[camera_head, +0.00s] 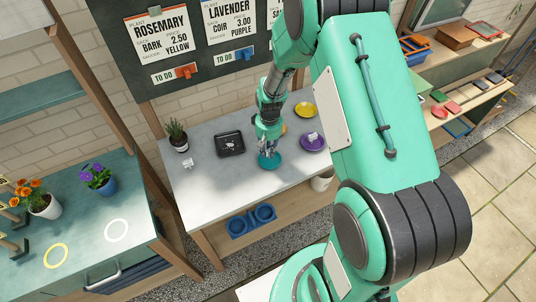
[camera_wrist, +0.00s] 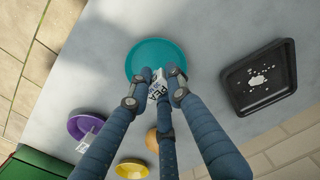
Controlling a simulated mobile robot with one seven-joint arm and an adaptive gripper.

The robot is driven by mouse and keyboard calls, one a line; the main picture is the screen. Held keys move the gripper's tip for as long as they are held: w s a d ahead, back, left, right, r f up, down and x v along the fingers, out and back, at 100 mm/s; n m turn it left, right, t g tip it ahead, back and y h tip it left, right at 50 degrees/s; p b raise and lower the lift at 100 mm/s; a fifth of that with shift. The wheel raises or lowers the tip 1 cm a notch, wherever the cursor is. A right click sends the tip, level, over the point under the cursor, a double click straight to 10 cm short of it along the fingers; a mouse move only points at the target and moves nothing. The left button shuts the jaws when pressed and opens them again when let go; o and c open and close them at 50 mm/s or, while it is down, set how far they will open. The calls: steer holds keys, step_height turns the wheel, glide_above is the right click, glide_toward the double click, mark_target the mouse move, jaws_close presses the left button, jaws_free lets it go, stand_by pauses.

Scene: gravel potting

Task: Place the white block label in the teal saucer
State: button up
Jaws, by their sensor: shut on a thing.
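The teal saucer (camera_head: 269,165) lies on the grey table below my gripper (camera_head: 268,148). It also shows in the wrist view (camera_wrist: 150,50). My gripper, seen in the wrist view (camera_wrist: 157,78), is shut on the white block label (camera_wrist: 158,88), which has dark lettering. The label is between the fingers and overlaps the near edge of the saucer in the wrist view. I cannot tell whether it touches the saucer. In the head view the fingers largely hide the label.
A black tray (camera_head: 230,143) with white bits lies left of the saucer. A purple saucer (camera_head: 312,143) with another white label stands at right, with a yellow saucer (camera_head: 304,109) behind. A potted plant (camera_head: 177,136) and a small white label (camera_head: 189,164) stand at the left.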

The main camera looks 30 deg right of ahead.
mark_target(269, 150)
steer(key=shift+f, duration=0.95)
steer(key=shift+f, duration=0.1)
steer(key=o, duration=0.9)
steer(key=shift+c, duration=0.2)
steer(key=r+p, duration=0.1)
steer(key=r, duration=1.1)
steer(key=shift+d+r+p, duration=0.1)
steer(key=shift+d+p, duration=0.1)
steer(key=shift+p, duration=0.15)
